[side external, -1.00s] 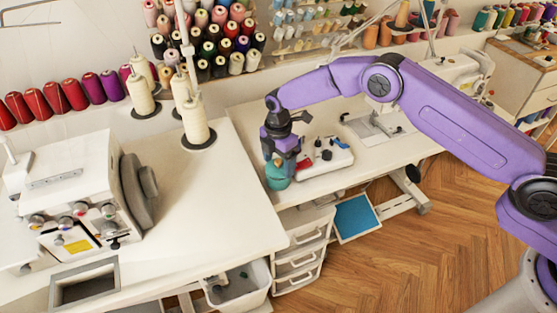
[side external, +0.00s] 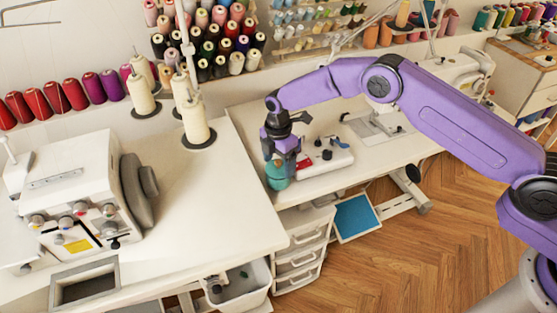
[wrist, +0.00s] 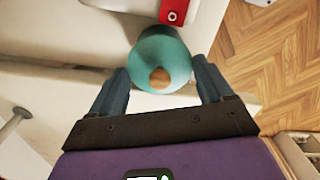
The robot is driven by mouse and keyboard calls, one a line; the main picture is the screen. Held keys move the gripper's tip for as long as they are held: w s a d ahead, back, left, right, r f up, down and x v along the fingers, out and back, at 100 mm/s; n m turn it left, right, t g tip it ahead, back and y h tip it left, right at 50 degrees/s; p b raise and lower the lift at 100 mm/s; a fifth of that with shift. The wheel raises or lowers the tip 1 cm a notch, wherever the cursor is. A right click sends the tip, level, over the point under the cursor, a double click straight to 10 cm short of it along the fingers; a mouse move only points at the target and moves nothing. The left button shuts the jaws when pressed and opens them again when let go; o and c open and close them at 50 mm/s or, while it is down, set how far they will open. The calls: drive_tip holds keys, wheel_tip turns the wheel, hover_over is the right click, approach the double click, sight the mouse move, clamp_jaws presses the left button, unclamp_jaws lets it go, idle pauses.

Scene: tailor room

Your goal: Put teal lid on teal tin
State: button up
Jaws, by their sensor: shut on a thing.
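The teal lid (wrist: 165,52) with a round wooden knob shows between my fingers in the wrist view. My gripper (wrist: 160,72) is shut on the lid and points down. In the side view my gripper (side external: 278,166) is over the front edge area of the far white table, with the teal tin (side external: 277,183) right under it. The lid and tin run together there, and I cannot tell whether the lid touches the tin or is level on it. In the wrist view the lid hides the tin.
A white tray (side external: 338,163) with red and dark items lies just right of the tin. A sewing machine (side external: 458,75) stands farther right. A serger (side external: 75,195) and thread cones (side external: 195,125) stand on the near table. The table's front edge is close to the tin.

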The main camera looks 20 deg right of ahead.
sight(278, 161)
drive_tip(key=shift+f, duration=0.5)
drive_tip(key=o, duration=0.7)
drive_tip(key=shift+o, duration=0.2)
drive_tip(key=shift+r, duration=0.1)
drive_tip(key=shift+r, duration=5.45)
